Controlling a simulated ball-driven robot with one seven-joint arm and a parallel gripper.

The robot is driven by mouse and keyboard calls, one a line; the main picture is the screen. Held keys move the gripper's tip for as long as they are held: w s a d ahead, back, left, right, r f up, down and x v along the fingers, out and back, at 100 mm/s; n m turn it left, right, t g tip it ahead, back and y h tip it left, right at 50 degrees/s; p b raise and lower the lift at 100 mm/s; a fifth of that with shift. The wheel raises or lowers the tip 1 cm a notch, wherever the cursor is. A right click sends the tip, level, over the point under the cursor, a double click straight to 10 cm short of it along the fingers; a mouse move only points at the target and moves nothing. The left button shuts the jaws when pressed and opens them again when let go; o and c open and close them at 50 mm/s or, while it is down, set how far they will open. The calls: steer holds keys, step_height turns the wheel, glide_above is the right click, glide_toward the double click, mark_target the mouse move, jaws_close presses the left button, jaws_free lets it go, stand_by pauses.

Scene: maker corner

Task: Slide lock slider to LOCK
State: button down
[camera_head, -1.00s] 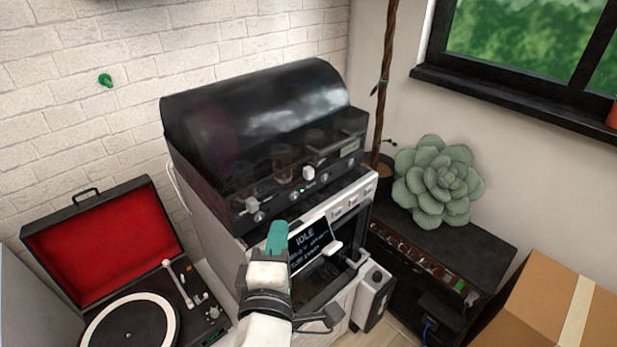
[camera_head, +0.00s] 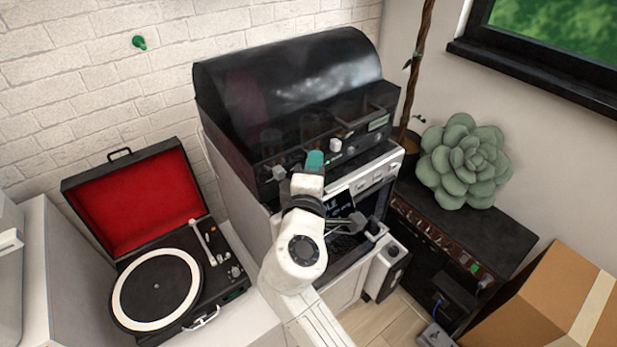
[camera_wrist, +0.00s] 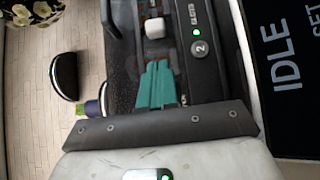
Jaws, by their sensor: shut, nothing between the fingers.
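A machine with a dark curved hood (camera_head: 290,85) has a dark front strip with white knobs. One white knob (camera_head: 336,145) is right of my gripper and another (camera_head: 279,172) is to its left. I cannot tell for certain which is the lock slider. My gripper (camera_head: 315,160) has its teal fingers shut and empty, in front of the strip. In the wrist view the teal fingertips (camera_wrist: 157,72) point at a white knob (camera_wrist: 154,28) in a slot, with a small gap in the picture. Beside it are a green light (camera_wrist: 196,33) and a round "2" mark (camera_wrist: 199,48).
A screen reading "IDLE" (camera_wrist: 285,55) is beside the strip. A record player (camera_head: 155,285) with a raised red-lined lid stands left. A dark cabinet (camera_head: 480,235) with a succulent (camera_head: 463,162) and a cardboard box (camera_head: 550,295) are on the right.

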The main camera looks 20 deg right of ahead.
mark_target(331, 145)
steer(key=shift+w+d, duration=0.2)
steer(key=shift+d, duration=0.6)
steer(key=shift+w+d, duration=0.2)
steer(key=shift+d, duration=0.6)
